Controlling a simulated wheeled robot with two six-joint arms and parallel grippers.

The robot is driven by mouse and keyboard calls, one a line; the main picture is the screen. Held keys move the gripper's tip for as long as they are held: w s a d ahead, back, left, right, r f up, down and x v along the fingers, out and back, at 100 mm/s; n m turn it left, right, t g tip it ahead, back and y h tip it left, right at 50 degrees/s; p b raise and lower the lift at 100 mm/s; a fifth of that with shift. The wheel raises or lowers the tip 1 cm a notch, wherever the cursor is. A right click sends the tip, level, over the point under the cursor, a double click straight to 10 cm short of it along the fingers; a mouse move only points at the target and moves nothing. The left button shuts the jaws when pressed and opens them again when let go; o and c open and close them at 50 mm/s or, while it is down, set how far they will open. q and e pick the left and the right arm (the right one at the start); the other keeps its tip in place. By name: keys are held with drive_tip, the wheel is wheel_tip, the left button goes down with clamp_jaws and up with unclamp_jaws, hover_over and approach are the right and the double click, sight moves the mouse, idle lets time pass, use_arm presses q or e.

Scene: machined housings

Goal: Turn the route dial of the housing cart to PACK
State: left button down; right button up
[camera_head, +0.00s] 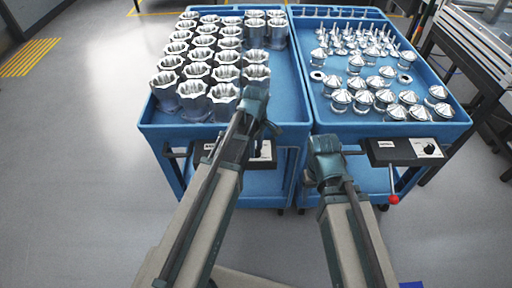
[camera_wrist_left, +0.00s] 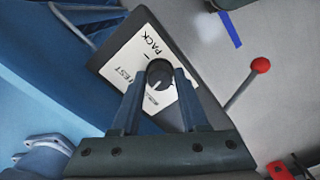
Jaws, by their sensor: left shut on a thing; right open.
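The housing cart (camera_head: 145,125) is the blue cart on the left, loaded with silver fluted housings (camera_head: 222,95). Its control panel (camera_head: 265,152) on the front edge is mostly hidden behind my left arm. In the left wrist view, the black round route dial (camera_wrist_left: 159,72) sits on a white plate with PACK (camera_wrist_left: 152,43) and TEST (camera_wrist_left: 124,75) legible; another label is partly hidden. A pale mark shows on the dial, but its exact direction is unclear. My left gripper (camera_head: 258,112) is shut on the dial, fingers on either side (camera_wrist_left: 157,82). My right gripper (camera_head: 325,150) is open and empty.
A second blue cart (camera_head: 465,125) with silver cone-topped parts (camera_head: 365,98) stands close on the right. It has its own dial panel (camera_head: 405,151) and a red-knobbed lever (camera_head: 393,199). Another red-knobbed lever (camera_wrist_left: 260,65) sticks out beside the held dial's panel. Floor at left is clear.

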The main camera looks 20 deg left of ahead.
use_arm(q)
drive_tip(key=m, duration=0.4)
drive_tip(key=shift+m, duration=0.3)
drive_tip(key=m, duration=1)
drive_tip(key=shift+m, duration=0.4)
drive_tip(key=m, duration=0.4)
drive_tip(key=shift+m, duration=0.4)
drive_tip(key=shift+c, duration=2.2)
unclamp_jaws()
drive_tip(key=shift+r, duration=0.1)
